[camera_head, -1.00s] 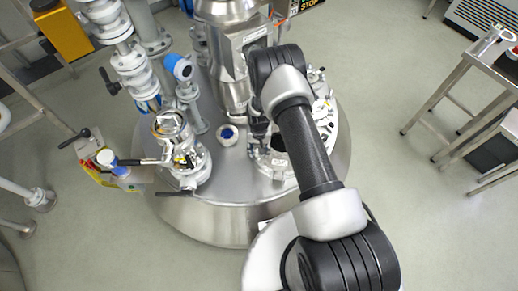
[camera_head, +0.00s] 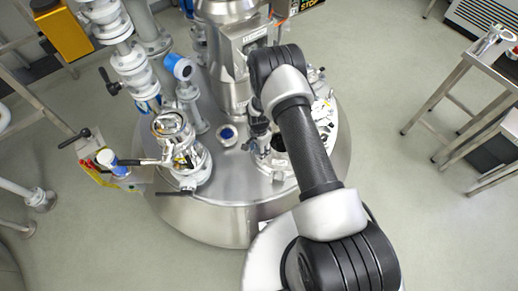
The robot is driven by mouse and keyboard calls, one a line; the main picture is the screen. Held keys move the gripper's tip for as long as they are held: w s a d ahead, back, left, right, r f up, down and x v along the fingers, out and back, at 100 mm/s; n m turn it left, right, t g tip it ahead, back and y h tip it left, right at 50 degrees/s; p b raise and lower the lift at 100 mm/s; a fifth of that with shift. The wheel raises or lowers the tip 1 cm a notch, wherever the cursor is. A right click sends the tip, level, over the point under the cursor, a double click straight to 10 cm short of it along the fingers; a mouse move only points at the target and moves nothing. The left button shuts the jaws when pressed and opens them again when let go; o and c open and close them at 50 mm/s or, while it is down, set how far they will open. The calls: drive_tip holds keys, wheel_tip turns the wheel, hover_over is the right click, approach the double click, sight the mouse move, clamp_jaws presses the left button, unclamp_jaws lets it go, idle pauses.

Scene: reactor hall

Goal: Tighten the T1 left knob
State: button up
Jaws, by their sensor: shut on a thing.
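My gripper (camera_head: 258,134) is small and dark in the head view, partly hidden behind my arm. It points down at the left side of the round port (camera_head: 280,168) on top of the steel vessel (camera_head: 222,205). It is shut on a small knob at the port's left rim. The knob is mostly covered by the fingers, and its markings cannot be read. The port's dark opening shows just right of the gripper, and my arm hides much of its right side.
A glass-and-steel valve fitting (camera_head: 180,150) with a long handle stands left of the port. A small blue-centred cap (camera_head: 227,134) lies between them. Pipes (camera_head: 130,60) rise at the back left. A steel table (camera_head: 480,80) stands at the right, with clear floor before it.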

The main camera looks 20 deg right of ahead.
drive_tip(key=shift+w+r+m, duration=0.15)
drive_tip(key=shift+w+m, duration=0.1)
drive_tip(key=shift+m, duration=0.15)
drive_tip(key=o, duration=0.7)
drive_tip(key=shift+c, duration=0.2)
drive_tip(key=o, duration=0.4)
drive_tip(key=shift+s, duration=0.2)
wheel_tip(320, 180, up, 12)
drive_tip(key=shift+f, duration=0.1)
